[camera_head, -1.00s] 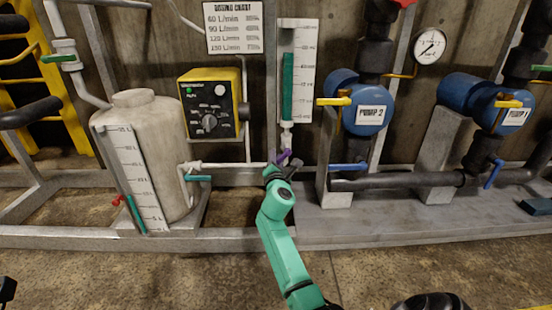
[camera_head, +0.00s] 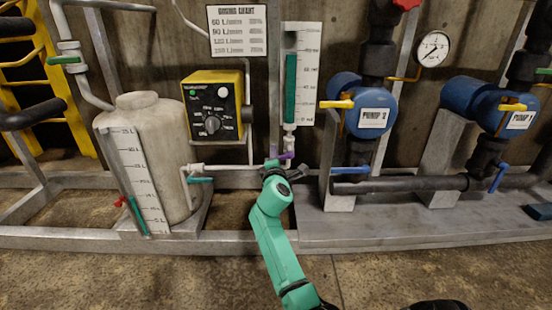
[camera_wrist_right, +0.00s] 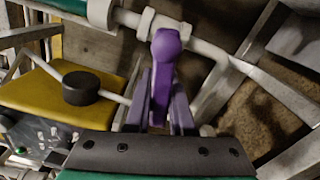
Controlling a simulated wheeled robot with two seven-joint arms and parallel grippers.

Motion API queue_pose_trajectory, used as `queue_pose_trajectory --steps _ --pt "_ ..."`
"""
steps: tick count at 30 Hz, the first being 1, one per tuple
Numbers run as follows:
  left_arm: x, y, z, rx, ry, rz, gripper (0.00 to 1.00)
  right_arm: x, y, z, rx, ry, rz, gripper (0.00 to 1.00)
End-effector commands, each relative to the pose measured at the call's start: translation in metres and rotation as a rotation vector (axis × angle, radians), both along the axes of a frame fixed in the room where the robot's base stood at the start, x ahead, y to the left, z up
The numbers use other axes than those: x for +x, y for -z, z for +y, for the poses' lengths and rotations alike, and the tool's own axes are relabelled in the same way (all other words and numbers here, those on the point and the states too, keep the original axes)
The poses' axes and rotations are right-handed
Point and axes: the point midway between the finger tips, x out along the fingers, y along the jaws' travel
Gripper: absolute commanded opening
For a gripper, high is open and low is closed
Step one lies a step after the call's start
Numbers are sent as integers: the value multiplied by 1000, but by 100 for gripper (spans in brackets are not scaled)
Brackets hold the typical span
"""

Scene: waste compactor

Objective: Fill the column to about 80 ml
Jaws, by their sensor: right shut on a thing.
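The column (camera_head: 290,88) is a clear, white-backed gauge with teal liquid standing high in it. The level is just under the second mark from the top; the numbers are blurred. Below it is a small valve with a purple handle (camera_head: 287,155), lying nearly level in the head view. The handle also shows in the right wrist view (camera_wrist_right: 165,75), between the fingers. My right gripper (camera_head: 280,166) is shut on the purple handle; the wrist view shows its fingers (camera_wrist_right: 163,100) on both sides of it. My left gripper is not in view.
A white tank (camera_head: 150,160) and a yellow control box (camera_head: 213,105) with a dial stand left. Blue Pump 2 (camera_head: 365,108) and Pump 1 (camera_head: 490,105) stand right. Pipes with a teal lever (camera_head: 201,180) and a blue lever (camera_head: 350,170) flank the handle. The floor in front is clear.

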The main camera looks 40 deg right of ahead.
Motion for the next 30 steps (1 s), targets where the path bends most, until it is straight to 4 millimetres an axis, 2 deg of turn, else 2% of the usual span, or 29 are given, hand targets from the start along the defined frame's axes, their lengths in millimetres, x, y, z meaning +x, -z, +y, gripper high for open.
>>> queue_pose_trajectory --steps 12,29,30 --pt "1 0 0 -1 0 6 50 1 -11 2 191 0 -142 0" --pt "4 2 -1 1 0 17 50 1 -13 2 225 1 -169 0" --pt "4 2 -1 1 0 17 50 1 -13 2 224 0 -168 25"
